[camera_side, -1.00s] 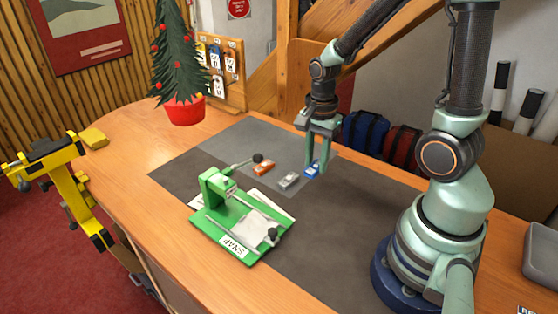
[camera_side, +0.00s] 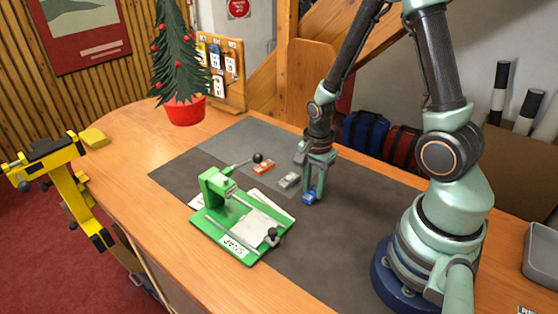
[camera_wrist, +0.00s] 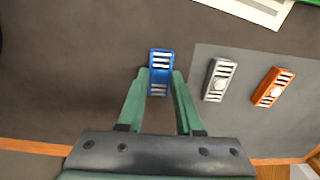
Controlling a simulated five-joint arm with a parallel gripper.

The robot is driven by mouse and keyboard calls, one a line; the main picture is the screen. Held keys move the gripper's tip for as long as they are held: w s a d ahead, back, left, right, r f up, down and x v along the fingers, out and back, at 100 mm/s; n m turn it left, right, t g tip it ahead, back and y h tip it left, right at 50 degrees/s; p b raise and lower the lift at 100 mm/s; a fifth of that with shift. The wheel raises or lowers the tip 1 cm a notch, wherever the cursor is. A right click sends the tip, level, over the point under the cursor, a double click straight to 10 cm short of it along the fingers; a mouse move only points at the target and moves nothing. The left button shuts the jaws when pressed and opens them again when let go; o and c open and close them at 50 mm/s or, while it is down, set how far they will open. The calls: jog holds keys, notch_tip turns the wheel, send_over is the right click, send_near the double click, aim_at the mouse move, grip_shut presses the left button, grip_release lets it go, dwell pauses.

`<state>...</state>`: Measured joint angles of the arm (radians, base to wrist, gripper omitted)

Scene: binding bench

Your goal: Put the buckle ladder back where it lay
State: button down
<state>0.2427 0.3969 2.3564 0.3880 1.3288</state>
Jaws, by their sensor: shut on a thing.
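My gripper (camera_side: 313,192) is shut on a blue buckle ladder (camera_side: 310,199), low over the dark mat. In the wrist view the blue ladder (camera_wrist: 160,62) sits between the fingertips, slotted and nearly upright in the picture. It is left of the light grey patch's edge, over the darker mat. Whether it touches the mat I cannot tell. A grey ladder (camera_side: 289,180) and an orange ladder (camera_side: 264,167) lie in a row on the light grey patch (camera_side: 246,132). They show right of my gripper in the wrist view.
A green press (camera_side: 222,202) with lever handles stands on the mat in front of the ladders. A potted tree (camera_side: 184,108) and a tool board (camera_side: 222,75) stand at the back. Dark mat (camera_side: 345,225) is clear to the right of the press.

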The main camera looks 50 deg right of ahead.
jog(key=shift+f, duration=0.1)
jog(key=c, duration=0.6)
grip_release()
notch_tip(320, 180, up, 12)
notch_tip(320, 180, up, 7)
jog(key=n+t, duration=0.3)
jog(key=n, duration=0.5)
send_over(313, 192)
jog(key=a, duration=0.3)
jog(key=shift+s+a+r+n+t, duration=0.1)
jog(key=shift+a+r+n+t, duration=0.55)
jog(key=shift+n, duration=1)
jog(key=shift+s+a+r+n+t, duration=0.15)
jog(key=shift+a+r+n, duration=0.55)
jog(key=shift+r+n, duration=0.75)
jog(key=shift+w+a+r+n+t, duration=0.1)
jog(key=shift+a+r+n+t, duration=0.5)
jog(key=shift+n, duration=1.3)
